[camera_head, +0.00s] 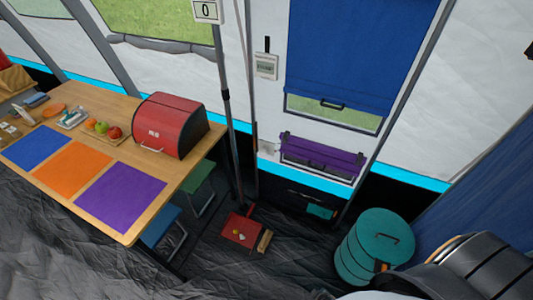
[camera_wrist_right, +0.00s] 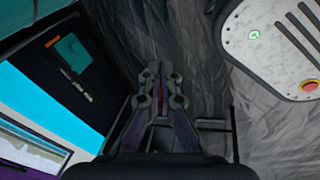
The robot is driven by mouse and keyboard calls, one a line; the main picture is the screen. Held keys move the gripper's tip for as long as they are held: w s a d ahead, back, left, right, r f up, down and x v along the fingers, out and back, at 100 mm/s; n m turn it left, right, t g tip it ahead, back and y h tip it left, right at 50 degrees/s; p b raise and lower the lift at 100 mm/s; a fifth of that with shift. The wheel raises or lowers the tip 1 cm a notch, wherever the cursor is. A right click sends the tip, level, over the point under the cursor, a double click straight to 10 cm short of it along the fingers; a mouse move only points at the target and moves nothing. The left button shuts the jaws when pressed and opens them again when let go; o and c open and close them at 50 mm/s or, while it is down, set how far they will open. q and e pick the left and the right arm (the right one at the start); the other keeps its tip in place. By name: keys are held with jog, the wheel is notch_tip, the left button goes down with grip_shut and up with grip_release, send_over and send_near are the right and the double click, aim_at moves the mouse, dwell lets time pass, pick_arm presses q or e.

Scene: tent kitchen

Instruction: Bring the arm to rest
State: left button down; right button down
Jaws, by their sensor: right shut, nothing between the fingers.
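My right gripper (camera_wrist_right: 160,92) shows in the right wrist view. Its fingers are together with nothing between them, and it points down over the dark floor. Its fingers do not show in the head view, where a dark part of my arm is at the bottom right corner. My left gripper is in neither view.
A wooden table (camera_head: 65,187) at left holds a red bread box (camera_head: 170,125) and blue, orange and purple mats (camera_head: 120,197). A teal round container (camera_head: 374,247) stands on the floor at right.

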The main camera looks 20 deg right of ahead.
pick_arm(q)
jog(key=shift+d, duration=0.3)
pick_arm(e)
jog(key=shift+s+a+f, duration=0.1)
jog(key=shift+s+a, duration=0.05)
jog(key=shift+s, duration=0.05)
